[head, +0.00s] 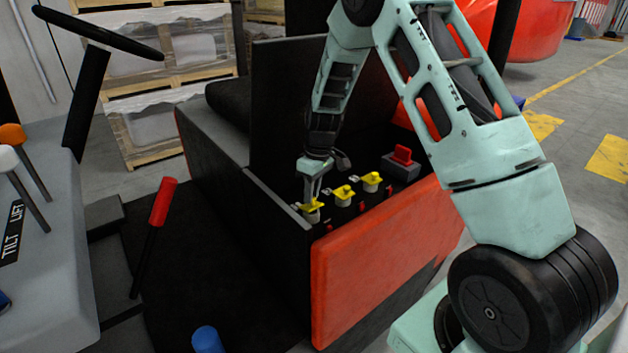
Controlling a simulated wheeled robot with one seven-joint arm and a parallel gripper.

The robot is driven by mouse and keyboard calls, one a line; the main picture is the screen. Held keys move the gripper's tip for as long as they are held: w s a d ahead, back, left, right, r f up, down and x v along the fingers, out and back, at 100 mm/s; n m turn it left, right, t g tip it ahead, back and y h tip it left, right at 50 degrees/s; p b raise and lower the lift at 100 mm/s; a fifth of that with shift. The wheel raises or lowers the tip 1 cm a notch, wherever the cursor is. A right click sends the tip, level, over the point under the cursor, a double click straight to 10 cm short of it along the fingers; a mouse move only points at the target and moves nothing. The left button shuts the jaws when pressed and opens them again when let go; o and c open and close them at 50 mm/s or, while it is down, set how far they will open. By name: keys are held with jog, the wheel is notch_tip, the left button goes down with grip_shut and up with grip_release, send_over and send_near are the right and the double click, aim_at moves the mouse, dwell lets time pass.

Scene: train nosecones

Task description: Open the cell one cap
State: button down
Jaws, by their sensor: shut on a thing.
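Three yellow caps on pale round necks stand in a row in the open battery compartment of the vehicle in the head view. My gripper (312,196) points down at the nearest, leftmost yellow cap (310,208) and is shut on it. The middle cap (343,192) and the far right cap (371,180) stand apart from my gripper. I see no label that says which cap is cell one. The fingers partly hide the held cap, and I cannot tell whether it is raised from its neck.
A grey block with a red handle (402,155) sits behind the caps. Small red parts lie among them. The dark raised cover (285,110) stands at the left of the compartment, and the orange side panel (375,260) closes its front. Wrapped pallets (165,80) stand behind.

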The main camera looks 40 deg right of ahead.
jog(key=shift+w+r+g+p, duration=0.3)
jog(key=shift+w+g+p, duration=0.25)
jog(key=shift+g+p, duration=0.55)
jog(key=c, duration=1.3)
grip_release()
jog(key=shift+f, duration=0.15)
